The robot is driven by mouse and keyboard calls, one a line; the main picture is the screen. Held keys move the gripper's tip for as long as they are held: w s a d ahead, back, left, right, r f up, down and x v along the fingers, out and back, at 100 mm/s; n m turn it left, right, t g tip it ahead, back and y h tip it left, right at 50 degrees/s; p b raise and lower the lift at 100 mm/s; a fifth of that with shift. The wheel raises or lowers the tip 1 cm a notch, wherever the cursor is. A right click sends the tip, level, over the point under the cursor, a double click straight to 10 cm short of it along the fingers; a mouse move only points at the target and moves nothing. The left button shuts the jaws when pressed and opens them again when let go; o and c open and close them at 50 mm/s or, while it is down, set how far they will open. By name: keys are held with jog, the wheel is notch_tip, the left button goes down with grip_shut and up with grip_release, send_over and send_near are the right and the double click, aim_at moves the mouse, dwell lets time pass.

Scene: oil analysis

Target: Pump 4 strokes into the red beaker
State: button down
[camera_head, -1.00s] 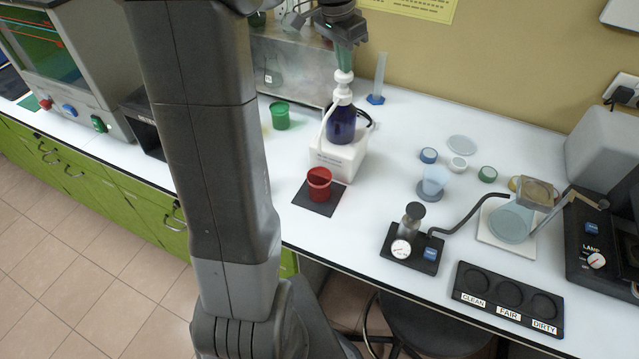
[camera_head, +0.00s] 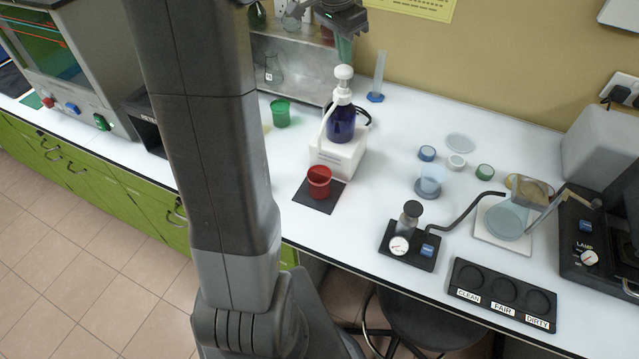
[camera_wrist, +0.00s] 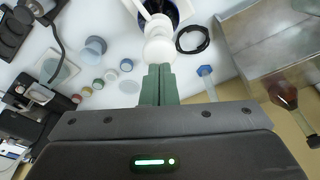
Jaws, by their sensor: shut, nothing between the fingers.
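The blue pump bottle (camera_head: 341,124) stands on a white block (camera_head: 338,158); its white pump head (camera_head: 343,73) is on top, with a spout reaching down to the left. The red beaker (camera_head: 319,182) stands on a dark mat (camera_head: 316,203) in front of the block, below the spout. My gripper (camera_head: 343,48) is above the pump head, with a small gap showing in the head view. In the wrist view its green fingers (camera_wrist: 159,72) are together and empty, over the white pump head (camera_wrist: 158,48). The beaker's contents are too small to tell.
A green beaker (camera_head: 280,113) stands left of the bottle, and a cylinder with a blue base (camera_head: 376,97) behind it to the right. A metal cabinet (camera_head: 290,66) is close behind. A hand-pump unit (camera_head: 410,240) and a labelled tray (camera_head: 503,294) are at the right.

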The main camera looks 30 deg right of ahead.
aim_at(343, 68)
jog(key=shift+f, duration=0.2)
jog(key=shift+f+b, duration=1.15)
jog(key=shift+f, duration=0.55)
jog(key=shift+r+p, duration=1.65)
jog(key=shift+r, duration=0.25)
jog(key=shift+f, duration=0.15)
